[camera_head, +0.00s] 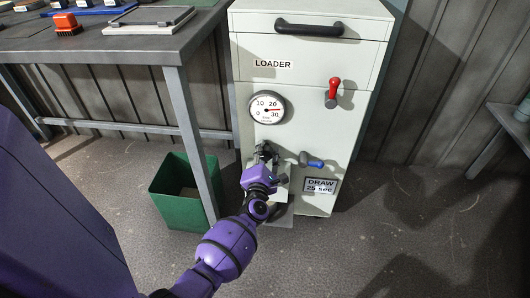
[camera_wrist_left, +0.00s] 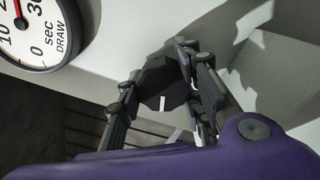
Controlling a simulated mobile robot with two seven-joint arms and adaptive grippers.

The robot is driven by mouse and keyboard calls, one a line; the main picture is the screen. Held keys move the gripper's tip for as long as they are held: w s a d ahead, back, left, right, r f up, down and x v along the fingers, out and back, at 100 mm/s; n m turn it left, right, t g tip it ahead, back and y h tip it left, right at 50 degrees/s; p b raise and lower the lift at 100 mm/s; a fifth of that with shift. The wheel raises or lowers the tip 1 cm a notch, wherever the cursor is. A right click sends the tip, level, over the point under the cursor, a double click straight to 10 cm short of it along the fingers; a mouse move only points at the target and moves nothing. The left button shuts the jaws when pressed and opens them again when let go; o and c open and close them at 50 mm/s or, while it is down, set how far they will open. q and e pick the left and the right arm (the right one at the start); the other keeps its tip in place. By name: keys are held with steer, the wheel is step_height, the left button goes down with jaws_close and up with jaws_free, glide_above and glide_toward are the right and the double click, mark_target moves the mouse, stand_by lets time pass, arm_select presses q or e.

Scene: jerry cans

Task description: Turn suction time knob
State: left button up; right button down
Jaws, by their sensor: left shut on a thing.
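The suction time knob (camera_wrist_left: 163,88) is a dark faceted knob with a white mark, on the front of the pale loader cabinet (camera_head: 300,130). My left gripper (camera_head: 265,153) is shut on it; in the left wrist view its fingers (camera_wrist_left: 160,80) lie on both sides of the knob. In the head view the gripper hides most of the knob. The round white dial (camera_head: 267,107) just above has a red needle pointing a little past 20. The dial also shows in part in the left wrist view (camera_wrist_left: 35,40). A sign (camera_head: 320,186) reads "DRAW 25 sec". My right gripper is not in view.
A red-handled lever (camera_head: 333,92) and a blue-tipped handle (camera_head: 313,163) stick out to the right of the dial and knob. The floor to the right is clear.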

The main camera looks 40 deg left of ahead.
arm_select(q)
steer(key=shift+a+r, duration=0.2)
steer(key=shift+r, duration=0.1)
steer(key=o, duration=1.1)
steer(key=shift+d+f, duration=0.1)
steer(key=shift+f, duration=0.05)
steer(key=v, duration=1.2)
